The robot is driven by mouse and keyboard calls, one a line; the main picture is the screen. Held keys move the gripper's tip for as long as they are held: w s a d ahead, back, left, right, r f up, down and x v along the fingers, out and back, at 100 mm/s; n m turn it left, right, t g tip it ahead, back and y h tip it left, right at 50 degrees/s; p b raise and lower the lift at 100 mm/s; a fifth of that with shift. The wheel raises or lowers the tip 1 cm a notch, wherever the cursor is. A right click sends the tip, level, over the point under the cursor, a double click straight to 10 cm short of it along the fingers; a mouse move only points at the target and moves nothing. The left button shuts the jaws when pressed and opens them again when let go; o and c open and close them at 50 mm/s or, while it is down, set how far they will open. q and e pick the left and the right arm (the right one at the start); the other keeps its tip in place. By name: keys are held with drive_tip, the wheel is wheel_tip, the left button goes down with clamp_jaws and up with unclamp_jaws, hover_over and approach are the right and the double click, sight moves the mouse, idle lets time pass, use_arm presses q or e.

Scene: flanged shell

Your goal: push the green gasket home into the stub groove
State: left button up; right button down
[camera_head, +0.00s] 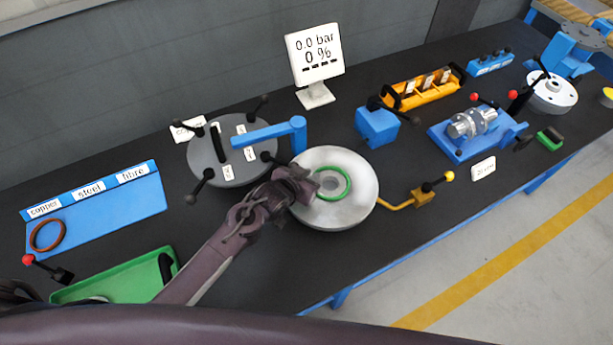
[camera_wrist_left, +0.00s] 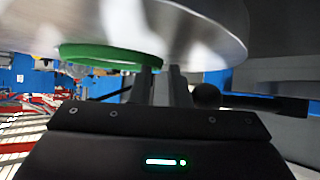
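The green gasket (camera_head: 348,176) is a ring at the middle of the round silver shell (camera_head: 362,208) in the head view. In the left wrist view the gasket (camera_wrist_left: 100,54) lies along the face of the shell (camera_wrist_left: 205,25); whether it is fully seated in a groove cannot be told. My left gripper (camera_head: 318,183) is over the left side of the shell, at the gasket's left edge, and hides part of it. In the left wrist view its fingers (camera_wrist_left: 165,85) are close together beside the gasket's edge; whether they grip it is unclear. My right gripper is out of view.
A grey lid (camera_head: 205,160) with black handles and a blue arm (camera_head: 265,133) stand just behind. A yellow-knobbed lever (camera_head: 425,192) is right of the shell. A blue rack (camera_head: 120,200) with a brown ring and a green tray (camera_head: 125,280) are left. The black bench front is mostly clear.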

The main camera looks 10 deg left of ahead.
use_arm(q)
drive_tip(key=b+v, duration=0.1)
drive_tip(key=v, duration=0.5)
drive_tip(key=shift+s+a, duration=0.1)
drive_tip(key=shift+s, duration=0.2)
drive_tip(key=shift+s+a+r, duration=0.25)
drive_tip(key=shift+s+r, duration=0.15)
drive_tip(key=shift+r, duration=0.1)
